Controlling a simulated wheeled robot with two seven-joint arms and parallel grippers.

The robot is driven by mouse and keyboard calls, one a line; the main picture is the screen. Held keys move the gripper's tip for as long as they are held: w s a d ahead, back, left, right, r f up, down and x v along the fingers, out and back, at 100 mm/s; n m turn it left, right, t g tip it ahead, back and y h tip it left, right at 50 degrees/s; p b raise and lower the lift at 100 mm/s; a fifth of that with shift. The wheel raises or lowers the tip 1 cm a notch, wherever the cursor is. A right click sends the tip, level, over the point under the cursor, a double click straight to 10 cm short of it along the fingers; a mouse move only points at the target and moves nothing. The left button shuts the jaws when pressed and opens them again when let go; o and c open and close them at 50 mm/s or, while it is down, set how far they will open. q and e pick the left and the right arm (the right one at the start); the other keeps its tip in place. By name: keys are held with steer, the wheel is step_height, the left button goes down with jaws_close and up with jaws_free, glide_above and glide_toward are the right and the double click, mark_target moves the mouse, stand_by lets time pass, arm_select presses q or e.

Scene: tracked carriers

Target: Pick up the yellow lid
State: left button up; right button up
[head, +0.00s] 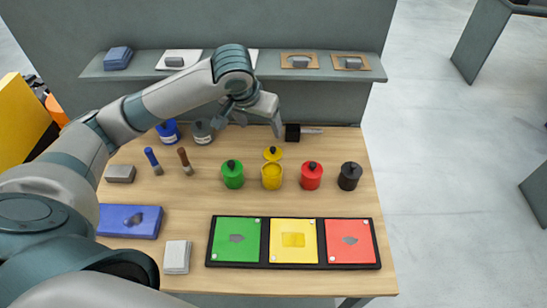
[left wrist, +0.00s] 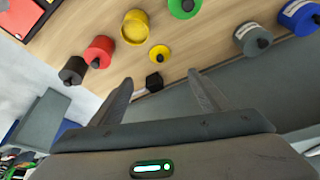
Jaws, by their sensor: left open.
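The yellow lid (head: 272,153) has a black knob and lies flat on the wooden table just behind the open yellow pot (head: 272,177). In the left wrist view, the yellow lid (left wrist: 159,54) lies a little beyond my fingertips, and the open yellow pot (left wrist: 135,28) is farther out. My left gripper (head: 260,125) is open and empty, above the back of the table and behind the lid. Its two spread fingers show in the left wrist view (left wrist: 160,77). My right gripper is not in view.
Lidded green (head: 232,175), red (head: 311,177) and black (head: 349,177) pots flank the yellow one. A black-headed tool (head: 293,133) lies close to my gripper. Blue (head: 168,132) and grey (head: 203,133) pots stand at the back left. A tray of coloured panels (head: 265,240) lies in front.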

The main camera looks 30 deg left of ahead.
arm_select(q)
steer(key=shift+f, duration=0.55)
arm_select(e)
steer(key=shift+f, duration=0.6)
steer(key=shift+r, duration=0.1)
arm_select(q)
steer(key=p, duration=0.2)
glide_above(272, 149)
steer(key=s, duration=0.3)
step_height(272, 149, down, 11)
steer(key=shift+d+f, duration=0.1)
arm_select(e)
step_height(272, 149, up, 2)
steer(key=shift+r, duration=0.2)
arm_select(q)
steer(key=shift+f, duration=0.1)
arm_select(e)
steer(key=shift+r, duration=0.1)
arm_select(q)
steer(key=shift+w+f+p, duration=0.4)
steer(key=shift+p, duration=0.15)
steer(key=p+x, duration=0.1)
steer(key=x, duration=0.2)
steer(key=shift+w+r, duration=0.1)
steer(key=shift+w+f, duration=0.2)
steer(key=shift+f, duration=0.3)
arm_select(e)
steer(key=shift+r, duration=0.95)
